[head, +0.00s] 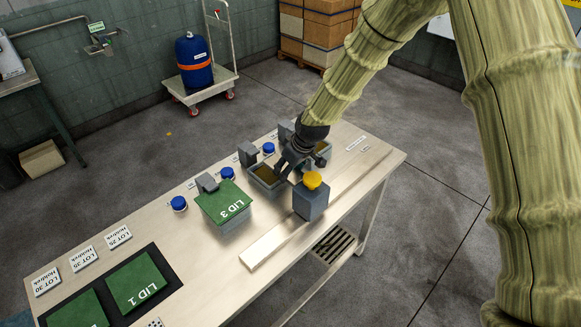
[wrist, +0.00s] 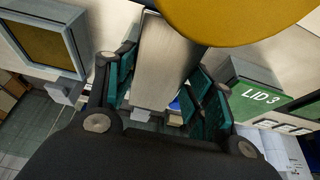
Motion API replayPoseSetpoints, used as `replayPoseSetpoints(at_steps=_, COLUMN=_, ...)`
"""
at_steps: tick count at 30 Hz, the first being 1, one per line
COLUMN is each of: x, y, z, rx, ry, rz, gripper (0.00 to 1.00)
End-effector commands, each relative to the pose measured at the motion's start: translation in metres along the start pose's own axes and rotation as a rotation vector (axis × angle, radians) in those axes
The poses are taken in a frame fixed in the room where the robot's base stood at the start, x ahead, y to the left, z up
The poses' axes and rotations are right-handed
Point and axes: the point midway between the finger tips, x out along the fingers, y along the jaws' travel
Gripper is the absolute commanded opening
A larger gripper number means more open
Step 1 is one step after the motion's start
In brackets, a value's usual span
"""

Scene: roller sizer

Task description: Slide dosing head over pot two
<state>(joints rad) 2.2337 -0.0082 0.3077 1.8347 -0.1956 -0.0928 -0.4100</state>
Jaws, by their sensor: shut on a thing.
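The dosing head (head: 309,203) is a blue-grey block with a yellow round top (head: 312,180). It stands upright at the light rail, in front of the gap between the middle pot (head: 253,186) and the right pot (head: 330,158). My gripper (head: 293,170) is shut on the grey body of the dosing head (wrist: 163,62), which shows between the teal finger pads in the wrist view. The middle pot is open with brown contents, partly behind my gripper. The right pot is mostly hidden by my arm. In the wrist view an open pot (wrist: 77,48) is at left.
The left pot carries a green LID 3 (head: 222,203). Small blue caps (head: 179,203) and grey blocks (head: 207,182) stand behind the pots. The light rail (head: 265,246) runs clear to the left of the dosing head. LID 1 (head: 135,285) lies on a dark mat.

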Motion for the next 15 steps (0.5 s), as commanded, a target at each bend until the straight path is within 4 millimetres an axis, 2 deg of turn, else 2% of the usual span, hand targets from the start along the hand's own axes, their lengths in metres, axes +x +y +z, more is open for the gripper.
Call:
replayPoseSetpoints(at_steps=4, x=-0.0005, y=0.0003, z=-0.0019, rx=0.002, ry=0.003, rz=0.001, gripper=0.1)
replayPoseSetpoints(at_steps=5, x=-0.0005, y=0.0003, z=-0.0019, rx=0.002, ry=0.003, rz=0.001, gripper=0.59)
replayPoseSetpoints(at_steps=7, x=-0.0004, y=0.0001, z=-0.002, rx=0.001, ry=0.002, rz=0.001, gripper=0.72)
replayPoseSetpoints(at_steps=8, x=-0.0003, y=0.0, z=-0.0019, rx=0.001, ry=0.002, rz=0.0, gripper=0.75)
replayPoseSetpoints(at_steps=15, x=0.0002, y=-0.0007, z=-0.0016, rx=-0.001, ry=0.0, rz=-0.001, gripper=0.75)
